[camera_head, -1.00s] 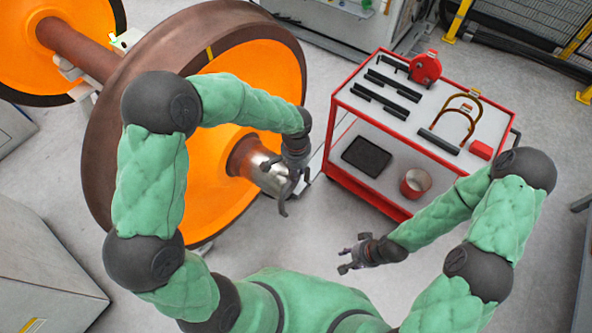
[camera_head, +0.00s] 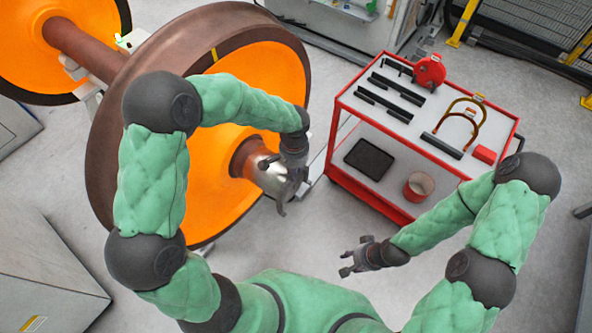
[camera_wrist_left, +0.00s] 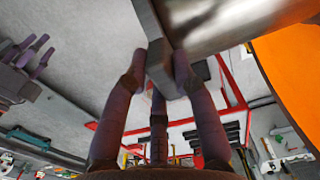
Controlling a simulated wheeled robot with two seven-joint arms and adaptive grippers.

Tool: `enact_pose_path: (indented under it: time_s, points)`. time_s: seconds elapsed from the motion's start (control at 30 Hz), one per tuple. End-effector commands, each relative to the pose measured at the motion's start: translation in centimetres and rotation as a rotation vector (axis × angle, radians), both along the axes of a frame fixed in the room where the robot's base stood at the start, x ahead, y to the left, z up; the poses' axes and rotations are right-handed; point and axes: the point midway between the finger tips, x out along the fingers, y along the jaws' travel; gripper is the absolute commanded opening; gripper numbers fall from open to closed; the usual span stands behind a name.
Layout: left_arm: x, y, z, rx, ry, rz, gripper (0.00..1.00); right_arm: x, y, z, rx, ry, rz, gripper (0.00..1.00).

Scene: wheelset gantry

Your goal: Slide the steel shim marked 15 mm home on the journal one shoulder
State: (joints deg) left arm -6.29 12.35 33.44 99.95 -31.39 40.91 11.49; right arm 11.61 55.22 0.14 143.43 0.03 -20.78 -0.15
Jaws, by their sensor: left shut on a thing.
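My left gripper (camera_head: 288,198) is at the end of the shiny steel journal (camera_head: 262,172) that sticks out of the orange wheel face. In the left wrist view, its fingers (camera_wrist_left: 162,72) are shut on a flat grey steel piece (camera_wrist_left: 148,22), which appears to be the shim. The piece lies against or very close to the end of the journal (camera_wrist_left: 215,22); contact cannot be told. No marking is readable on it, and the hand largely hides it in the head view. My right gripper (camera_head: 354,259) is open and empty over the floor, away from the wheel.
A red trolley (camera_head: 335,135) stands right of the wheel (camera_head: 120,120). On its top are black bars (camera_head: 385,102), a red round reel (camera_head: 430,70), a bronze-coloured hoop tool (camera_head: 474,112) and a red box (camera_head: 484,155). A black tray and red pot sit below. Clear floor lies between wheel and trolley.

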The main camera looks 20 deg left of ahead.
Motion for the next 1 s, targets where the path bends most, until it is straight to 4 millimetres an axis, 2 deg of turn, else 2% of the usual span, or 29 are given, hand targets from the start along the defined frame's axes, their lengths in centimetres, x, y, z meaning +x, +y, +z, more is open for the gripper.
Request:
enact_pose_path:
  time_s: [1.0]
  points:
    - [0.8, 2.1, 0.0, 0.000, 0.000, 0.000, 0.00, 0.0, 0.0, 0.1, 0.000, 0.000, 0.000, 0.40]
